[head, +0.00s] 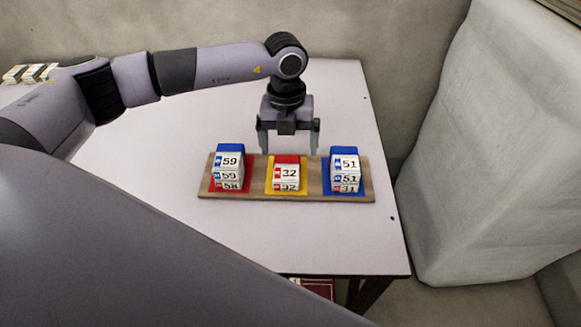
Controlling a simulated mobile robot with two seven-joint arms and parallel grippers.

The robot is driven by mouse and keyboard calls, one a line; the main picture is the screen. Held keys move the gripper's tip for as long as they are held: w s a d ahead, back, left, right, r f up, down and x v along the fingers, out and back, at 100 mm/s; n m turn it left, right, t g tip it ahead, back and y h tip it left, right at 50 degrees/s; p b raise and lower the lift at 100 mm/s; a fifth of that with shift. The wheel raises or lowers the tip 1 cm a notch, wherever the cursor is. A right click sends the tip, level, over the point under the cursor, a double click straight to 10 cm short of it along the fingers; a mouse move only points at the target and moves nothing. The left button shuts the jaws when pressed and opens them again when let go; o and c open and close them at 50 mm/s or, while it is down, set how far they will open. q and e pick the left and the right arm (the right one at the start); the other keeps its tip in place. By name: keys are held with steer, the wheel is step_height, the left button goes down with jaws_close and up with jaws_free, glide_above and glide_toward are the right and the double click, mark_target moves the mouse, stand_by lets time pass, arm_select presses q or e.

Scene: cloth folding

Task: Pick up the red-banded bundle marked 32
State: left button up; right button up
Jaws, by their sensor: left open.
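The red-banded bundle marked 32 (288,173) sits on the yellow middle pad (270,188) of a wooden tray (313,190). It lies on top of another bundle that also reads 32. My left gripper (288,146) points down with its fingers spread, just behind and above the middle stack. Nothing is between its fingers that I can see. How far above the bundle the fingertips are is hard to tell. My right gripper is not in view.
A blue-banded stack topped by 59 (230,162) stands on the red pad at left. A blue-banded stack topped by 51 (345,163) stands on the blue pad at right. The white table (180,190) is clear around the tray. A large pale block (490,150) stands beyond its right edge.

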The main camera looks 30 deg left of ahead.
mark_target(287, 167)
arm_select(q)
steer(key=shift+w+a, duration=0.2)
steer(key=shift+a, duration=0.3)
steer(key=shift+a+f, duration=0.1)
steer(key=shift+f, duration=0.25)
steer(key=f, duration=0.6)
steer(key=shift+s+d+p, duration=0.15)
steer(key=shift+d+p, duration=0.1)
steer(key=shift+p, duration=0.05)
steer(key=c, duration=1.2)
